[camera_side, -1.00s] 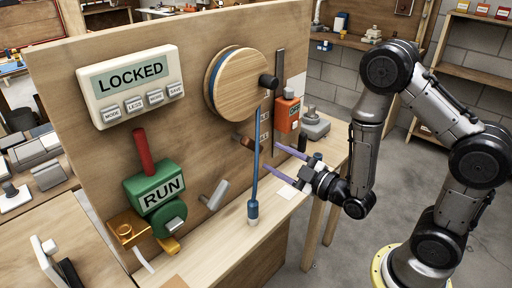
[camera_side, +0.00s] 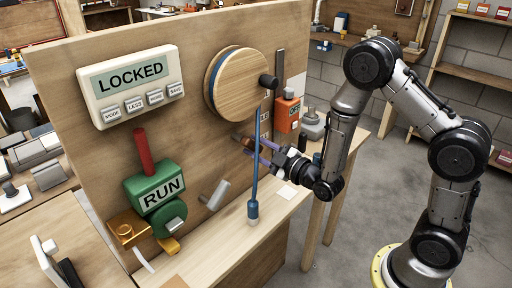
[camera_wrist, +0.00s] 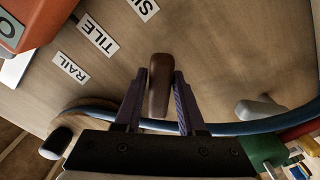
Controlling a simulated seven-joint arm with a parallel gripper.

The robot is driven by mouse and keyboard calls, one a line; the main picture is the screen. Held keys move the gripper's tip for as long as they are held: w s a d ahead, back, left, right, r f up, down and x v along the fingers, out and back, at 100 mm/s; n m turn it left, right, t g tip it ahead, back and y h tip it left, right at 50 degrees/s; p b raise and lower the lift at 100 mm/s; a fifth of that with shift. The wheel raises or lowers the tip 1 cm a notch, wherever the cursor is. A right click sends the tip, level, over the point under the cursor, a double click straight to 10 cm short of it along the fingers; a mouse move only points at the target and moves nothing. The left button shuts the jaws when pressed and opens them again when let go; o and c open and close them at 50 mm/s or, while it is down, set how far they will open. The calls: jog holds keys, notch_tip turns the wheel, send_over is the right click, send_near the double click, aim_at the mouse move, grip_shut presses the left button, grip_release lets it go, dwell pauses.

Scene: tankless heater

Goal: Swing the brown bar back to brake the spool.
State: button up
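The brown bar (camera_side: 238,137) juts from the upright wooden board below the spool, partly hidden by my fingers in the side view. In the wrist view the bar (camera_wrist: 159,82) stands between the two purple fingers of my gripper (camera_wrist: 161,76). The fingers are apart, one on each side, with narrow gaps beside the bar; contact is not clear. My gripper (camera_side: 254,144) reaches in from the right in the side view. The round wooden spool (camera_side: 241,84) is on the board above, with a blue cord on its rim.
The blue cord (camera_side: 256,165) hangs in front of my fingers in the side view and curves behind them in the wrist view. An orange box (camera_side: 287,114) stands to the right. A grey lever (camera_side: 216,194) and green RUN box (camera_side: 157,187) are to the left.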

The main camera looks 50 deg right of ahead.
grip_shut()
dwell(1.1)
